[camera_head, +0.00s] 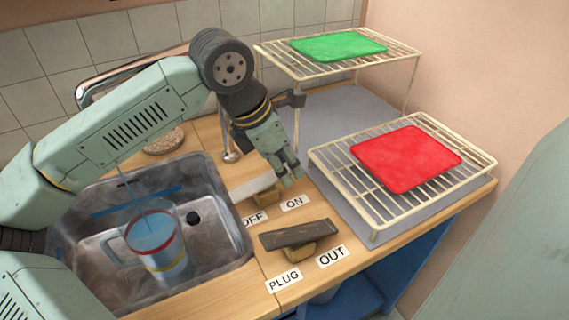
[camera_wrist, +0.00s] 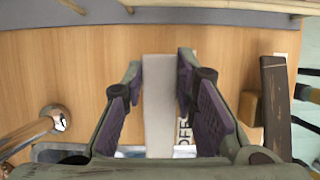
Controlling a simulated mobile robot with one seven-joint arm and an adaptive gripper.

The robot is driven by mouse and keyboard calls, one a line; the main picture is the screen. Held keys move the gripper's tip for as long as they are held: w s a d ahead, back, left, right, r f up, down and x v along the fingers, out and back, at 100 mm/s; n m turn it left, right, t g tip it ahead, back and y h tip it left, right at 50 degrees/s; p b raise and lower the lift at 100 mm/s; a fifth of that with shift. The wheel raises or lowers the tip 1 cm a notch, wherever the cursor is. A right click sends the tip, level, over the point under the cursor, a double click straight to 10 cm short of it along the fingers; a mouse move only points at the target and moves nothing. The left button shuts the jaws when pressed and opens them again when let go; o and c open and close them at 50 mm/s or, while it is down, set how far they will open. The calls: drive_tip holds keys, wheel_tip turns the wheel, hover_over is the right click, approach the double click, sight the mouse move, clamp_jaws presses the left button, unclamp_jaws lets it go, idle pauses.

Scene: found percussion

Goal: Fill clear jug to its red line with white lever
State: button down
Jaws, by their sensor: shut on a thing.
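The white lever (camera_head: 252,188) rests on a small wooden block by the OFF and ON labels. My gripper (camera_head: 291,178) is at the lever's ON-side end. The water surface appears above the red line, but refraction makes this uncertain.
The metal sink (camera_head: 235,238) surrounds the jug. A dark lever (camera_head: 298,235) on a wooden block sits by the PLUG and OUT labels, close to the white lever. Wire racks hold a red board (camera_head: 406,158) and a green board (camera_head: 338,46) at the right and back.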

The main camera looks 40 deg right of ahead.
sight(254, 185)
drive_tip(key=shift+f+b, duration=0.15)
drive_tip(key=shift+b, duration=0.15)
drive_tip(key=shift+a+h+b, duration=0.1)
drive_tip(key=shift+h+b, duration=0.2)
drive_tip(key=shift+b, duration=0.2)
drive_tip(key=shift+w+a+b, duration=0.1)
drive_tip(key=shift+b, duration=0.4)
drive_tip(key=shift+r+h, duration=0.4)
drive_tip(key=c, duration=1.3)
unclamp_jaws()
drive_tip(key=v, duration=1.2)
drive_tip(key=shift+w, duration=0.15)
drive_tip(key=shift+f, duration=0.1)
